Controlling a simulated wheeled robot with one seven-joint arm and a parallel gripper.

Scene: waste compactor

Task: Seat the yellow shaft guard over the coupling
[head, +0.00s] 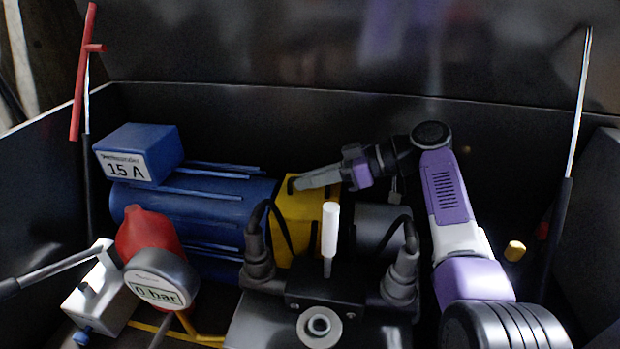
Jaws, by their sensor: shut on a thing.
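The yellow shaft guard (301,186) stands between the blue motor (205,205) and a dark grey cylinder (362,224) to its right. My gripper (293,185) reaches in from the right and is shut on the guard's top. The coupling is not visible; the guard and the parts in front hide that spot. The guard's lower edge is hidden behind black hoses and a white-handled lever (329,232), so I cannot tell whether it touches what lies below.
In front stands a black valve block (325,290) with two hose fittings. A red part with a gauge reading 0 bar (160,285) is at front left. A blue box marked 15 A (138,153) sits on the motor. Dark walls enclose the bay; upright rods stand at both sides.

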